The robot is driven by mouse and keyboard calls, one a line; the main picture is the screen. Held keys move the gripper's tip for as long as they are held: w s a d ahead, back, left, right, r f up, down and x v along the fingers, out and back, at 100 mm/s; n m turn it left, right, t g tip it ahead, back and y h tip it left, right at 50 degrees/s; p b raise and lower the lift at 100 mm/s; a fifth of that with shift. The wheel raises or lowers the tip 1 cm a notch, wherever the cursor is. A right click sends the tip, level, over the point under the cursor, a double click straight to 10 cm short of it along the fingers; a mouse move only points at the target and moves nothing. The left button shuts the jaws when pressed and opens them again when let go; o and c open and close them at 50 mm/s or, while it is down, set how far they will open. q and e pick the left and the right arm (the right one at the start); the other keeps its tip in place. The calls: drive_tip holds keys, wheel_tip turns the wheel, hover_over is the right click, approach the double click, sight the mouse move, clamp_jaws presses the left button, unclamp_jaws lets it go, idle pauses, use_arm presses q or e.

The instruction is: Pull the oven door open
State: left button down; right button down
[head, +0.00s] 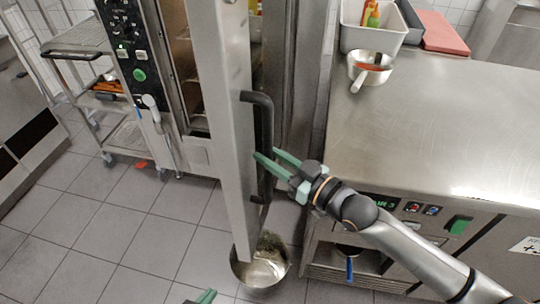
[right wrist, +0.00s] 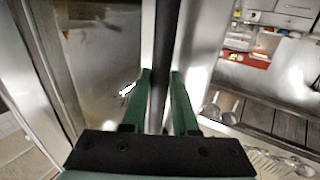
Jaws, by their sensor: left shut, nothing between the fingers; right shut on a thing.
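The oven (head: 138,60) stands at the left with its control panel facing out. Its door (head: 228,120) is swung open, seen nearly edge-on in the head view, and part of the oven's inside (head: 184,75) shows to its left. A black bar handle (head: 264,112) sits on the door's right face. My right gripper (head: 266,155) is shut on the handle's lower part; its green fingers (right wrist: 162,78) show in the right wrist view with a dark bar between them. My left gripper (head: 205,297) is shut and empty, just its tips showing at the bottom edge.
A steel counter (head: 440,110) fills the right side, holding a small pan (head: 370,68), a white bin (head: 374,28) with bottles and a red board (head: 442,32). A metal bowl (head: 262,272) is low beneath the door. Tiled floor is clear at the lower left.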

drive_tip(key=shift+w+d+r, duration=0.1)
drive_tip(key=shift+w+d, duration=0.2)
drive_tip(key=shift+d, duration=0.15)
drive_tip(key=c, duration=0.7)
unclamp_jaws()
drive_tip(key=shift+a, duration=0.1)
drive_tip(key=shift+s, duration=0.15)
drive_tip(key=shift+b+v, duration=0.45)
drive_tip(key=shift+v, duration=5.7)
